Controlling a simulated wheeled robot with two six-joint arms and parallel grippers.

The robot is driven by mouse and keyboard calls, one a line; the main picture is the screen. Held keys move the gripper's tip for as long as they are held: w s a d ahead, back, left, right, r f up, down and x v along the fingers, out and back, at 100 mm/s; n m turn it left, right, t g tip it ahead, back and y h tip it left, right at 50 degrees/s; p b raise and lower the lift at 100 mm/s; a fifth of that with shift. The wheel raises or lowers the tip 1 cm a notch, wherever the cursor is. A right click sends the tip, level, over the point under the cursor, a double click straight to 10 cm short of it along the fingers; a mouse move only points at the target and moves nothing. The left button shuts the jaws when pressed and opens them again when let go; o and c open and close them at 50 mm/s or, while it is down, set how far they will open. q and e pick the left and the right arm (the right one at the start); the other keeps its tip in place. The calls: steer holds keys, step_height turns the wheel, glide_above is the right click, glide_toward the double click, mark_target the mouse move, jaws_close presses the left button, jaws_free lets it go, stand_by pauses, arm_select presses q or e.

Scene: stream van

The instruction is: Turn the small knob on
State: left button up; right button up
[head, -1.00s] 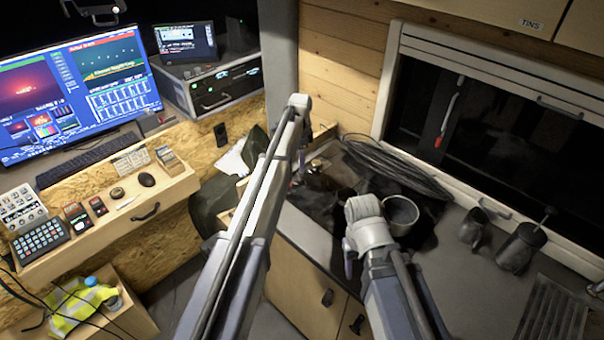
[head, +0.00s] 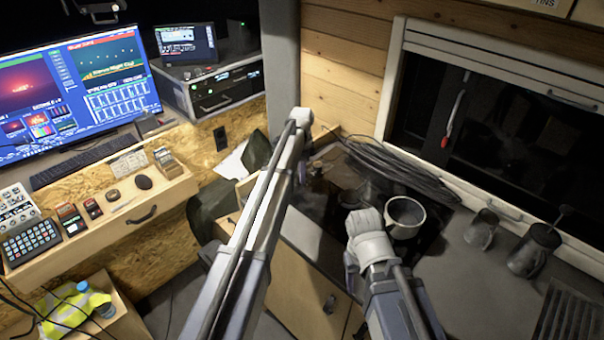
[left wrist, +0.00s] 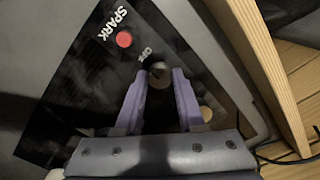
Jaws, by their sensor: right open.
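My left gripper (left wrist: 160,76) has one purple finger on each side of this knob. Whether the fingers press on it is not clear. In the head view my left gripper (head: 302,168) is low over the dark hob area and mostly hidden by its own arm, and the knob is hidden there. My right gripper (head: 351,268) is open and empty, pointing down in front of the counter.
A red button (left wrist: 124,39) marked "SPARK" and a pale round part (left wrist: 206,113) lie near the knob. A wooden edge (left wrist: 262,70) runs on the right. A pot (head: 405,217), coiled cable (head: 395,170) and two mugs (head: 482,229) (head: 532,248) stand near my right arm.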

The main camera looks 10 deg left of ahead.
arm_select(q)
jaws_close()
steer(key=shift+n, duration=0.3)
steer(key=n, duration=0.8)
steer(key=shift+n, duration=0.3)
steer(key=n, duration=0.4)
steer(key=shift+n, duration=2.5)
